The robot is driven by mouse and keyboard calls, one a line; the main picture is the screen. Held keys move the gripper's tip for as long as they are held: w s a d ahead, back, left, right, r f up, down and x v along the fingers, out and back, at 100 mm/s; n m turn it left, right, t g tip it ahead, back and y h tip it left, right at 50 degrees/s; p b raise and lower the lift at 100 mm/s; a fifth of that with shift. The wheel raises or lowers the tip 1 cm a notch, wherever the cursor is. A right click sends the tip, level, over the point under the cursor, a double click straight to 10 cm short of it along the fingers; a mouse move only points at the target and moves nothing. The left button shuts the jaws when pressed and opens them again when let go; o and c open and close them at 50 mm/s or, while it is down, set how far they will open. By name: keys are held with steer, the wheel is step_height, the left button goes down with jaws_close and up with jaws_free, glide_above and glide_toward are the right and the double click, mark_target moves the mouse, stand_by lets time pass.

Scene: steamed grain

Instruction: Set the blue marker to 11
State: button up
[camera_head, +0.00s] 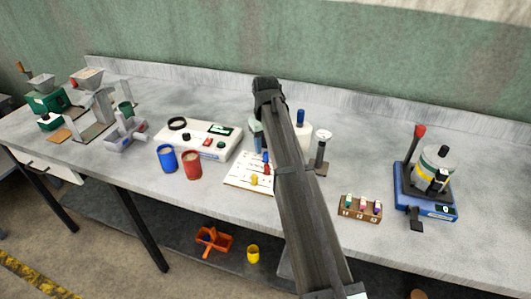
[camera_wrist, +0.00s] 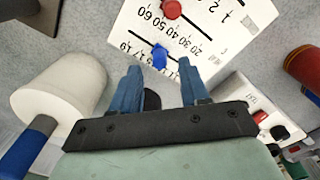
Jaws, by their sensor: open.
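A white scale board (camera_head: 238,176) lies on the bench and fills the top of the wrist view (camera_wrist: 135,22), with printed lines and numbers. The blue marker (camera_wrist: 159,56) stands on the board by the row of numbers where 17 and 19 show; its exact value is unclear. A red marker (camera_wrist: 171,9) is farther up the board. A yellow marker (camera_head: 254,180) shows in the head view.
A white cylinder with a blue handle (camera_wrist: 60,92) is left in the wrist view. A white panel device (camera_head: 205,138) stands beside the board, with a red cup (camera_head: 192,165) and blue cup (camera_head: 167,158) nearby. A vial rack (camera_head: 360,209) is to the right.

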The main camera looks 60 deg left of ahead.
mark_target(265, 152)
steer(key=shift+f, duration=1.9)
steer(key=shift+c, duration=0.4)
jaws_close()
